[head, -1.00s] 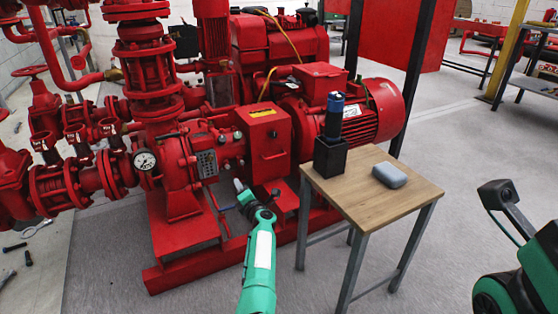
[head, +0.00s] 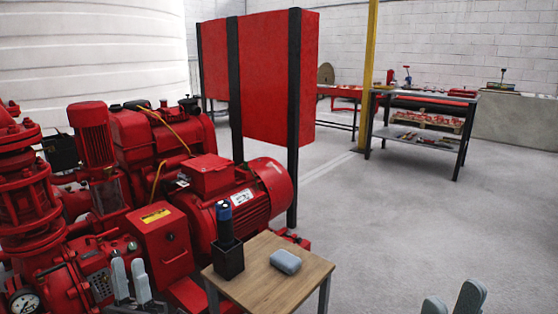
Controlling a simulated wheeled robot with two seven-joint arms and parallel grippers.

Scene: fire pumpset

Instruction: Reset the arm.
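My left gripper (head: 131,280) shows at the lower left of the head view, in front of the red pumpset (head: 168,190). Its two grey fingers point up and stand a little apart, with nothing seen between them. My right gripper (head: 454,302) shows at the bottom right edge. Its two grey fingers are clearly apart and nothing is between them. The lower parts of both grippers are cut off by the frame.
A small wooden table (head: 268,289) stands right of the pumpset. It bears a black holder (head: 228,260) with a blue-and-black tool (head: 225,222) upright in it, and a grey-blue case (head: 286,262). The floor on the right is clear up to a workbench (head: 420,135).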

